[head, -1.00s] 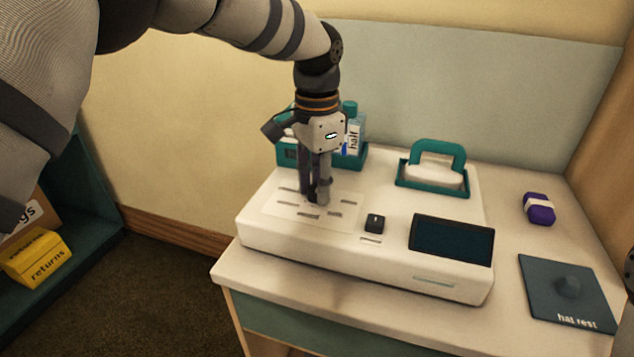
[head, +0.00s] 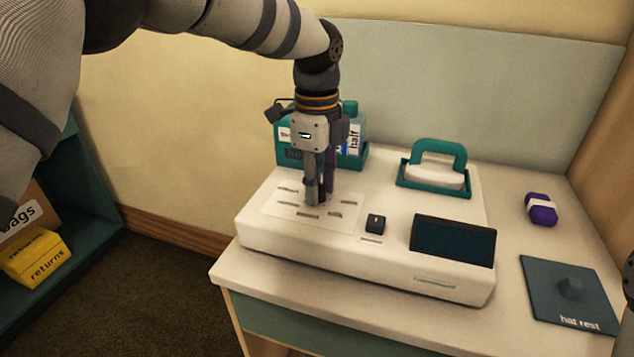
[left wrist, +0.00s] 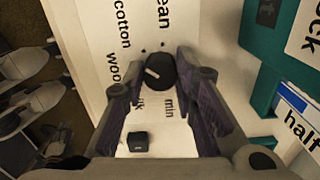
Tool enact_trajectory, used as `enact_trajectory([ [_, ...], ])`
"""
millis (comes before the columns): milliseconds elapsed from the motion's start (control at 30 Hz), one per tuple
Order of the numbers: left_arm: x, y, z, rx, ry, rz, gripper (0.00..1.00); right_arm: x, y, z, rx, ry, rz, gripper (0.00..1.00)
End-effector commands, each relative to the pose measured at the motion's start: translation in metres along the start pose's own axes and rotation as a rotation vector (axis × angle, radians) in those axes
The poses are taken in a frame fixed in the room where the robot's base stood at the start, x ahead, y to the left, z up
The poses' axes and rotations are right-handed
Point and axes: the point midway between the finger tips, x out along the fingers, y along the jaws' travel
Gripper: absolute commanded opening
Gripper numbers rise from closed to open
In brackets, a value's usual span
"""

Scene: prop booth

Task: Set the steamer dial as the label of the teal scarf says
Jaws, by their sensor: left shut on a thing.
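The white steamer base (head: 390,262) stands on the table, with a printed dial plate on its left part. My left gripper (head: 318,198) points down over that plate and is shut on the dial. In the left wrist view the dial (left wrist: 161,74) is a dark round knob with a short white mark, between the fingertips. Words around it include "cotton" and "min"; others are partly hidden by the fingers. In the head view my fingers hide the dial. I see no teal scarf or scarf label.
A black rocker switch (head: 374,223) and dark screen (head: 452,241) are right of the plate. A teal-handled steamer head (head: 438,165) rests behind. A teal box (head: 291,156) stands behind my gripper. A purple bundle (head: 540,209) and hat rest (head: 569,291) lie at right.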

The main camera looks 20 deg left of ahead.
Motion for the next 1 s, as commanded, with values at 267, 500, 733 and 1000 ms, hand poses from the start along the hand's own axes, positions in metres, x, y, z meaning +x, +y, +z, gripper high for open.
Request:
enact_trajectory([
  [267,0.0002,-0.0003,0.0005,0.131,0.000,0.000,0.00,0.0012,0.0000,0.0008,0.000,-0.004,0.000,0.40],
  [500,0.0001,-0.0002,0.0003,0.180,-0.001,-0.001,0.00,0.0015,0.0001,0.0010,0.000,-0.005,0.000,0.40],
  [733,0.0000,-0.0002,0.0003,0.189,-0.001,-0.001,0.00,0.0016,0.0001,0.0010,0.000,-0.005,0.000,0.40],
  [1000,0.0001,-0.0002,0.0002,0.188,0.000,-0.001,0.37,0.0015,0.0000,0.0010,0.000,-0.005,0.000,0.40],
])
